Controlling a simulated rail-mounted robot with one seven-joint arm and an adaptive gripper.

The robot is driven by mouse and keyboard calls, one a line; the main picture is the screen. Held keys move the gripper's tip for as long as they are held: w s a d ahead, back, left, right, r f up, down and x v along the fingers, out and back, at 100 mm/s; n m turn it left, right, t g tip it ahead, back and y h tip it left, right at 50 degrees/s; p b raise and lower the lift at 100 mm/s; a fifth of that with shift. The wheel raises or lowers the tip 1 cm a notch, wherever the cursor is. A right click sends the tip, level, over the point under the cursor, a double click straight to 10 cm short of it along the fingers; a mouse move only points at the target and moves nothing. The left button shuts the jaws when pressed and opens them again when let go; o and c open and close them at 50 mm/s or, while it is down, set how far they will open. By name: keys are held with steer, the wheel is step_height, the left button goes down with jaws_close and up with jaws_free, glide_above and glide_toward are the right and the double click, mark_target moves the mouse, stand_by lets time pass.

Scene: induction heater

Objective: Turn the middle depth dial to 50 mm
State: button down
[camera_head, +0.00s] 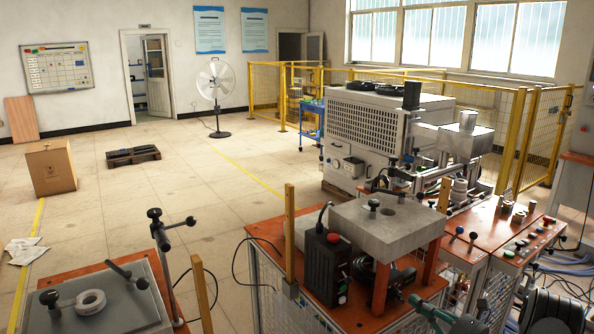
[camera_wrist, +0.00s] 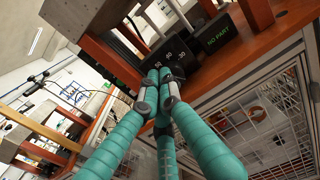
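My gripper (camera_wrist: 160,88) has teal fingers with grey tips, drawn together with no clear gap between them. In the head view it shows at the bottom edge (camera_head: 420,306), in front of the heater table. The tips are at the dark labelled blocks (camera_wrist: 166,55) under the grey slab, which carry small pale numbers, one seemingly 50. The tips overlap these blocks in the wrist view, so contact is unclear. I cannot make out the middle dial or its setting; the fingertips hide part of this area. A dark display (camera_wrist: 217,34) reading "NO PART" stands to the right.
The grey slab (camera_head: 388,230) rests on orange posts (camera_head: 432,262) above the table. A black box with a red button (camera_head: 330,262) stands left of it. A wire-mesh frame (camera_wrist: 262,120) lies below the orange table edge (camera_wrist: 240,68).

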steer(key=x, duration=0.3)
steer(key=shift+a+r, duration=0.1)
steer(key=shift+r, duration=0.1)
steer(key=shift+w+a+r, duration=0.1)
steer(key=shift+r, duration=0.05)
steer(key=shift+b, duration=0.5)
steer(key=shift+w+d+b, duration=0.15)
steer(key=shift+d+b, duration=0.15)
steer(key=shift+b, duration=0.8)
stand_by(0.6)
steer(key=shift+v, duration=3)
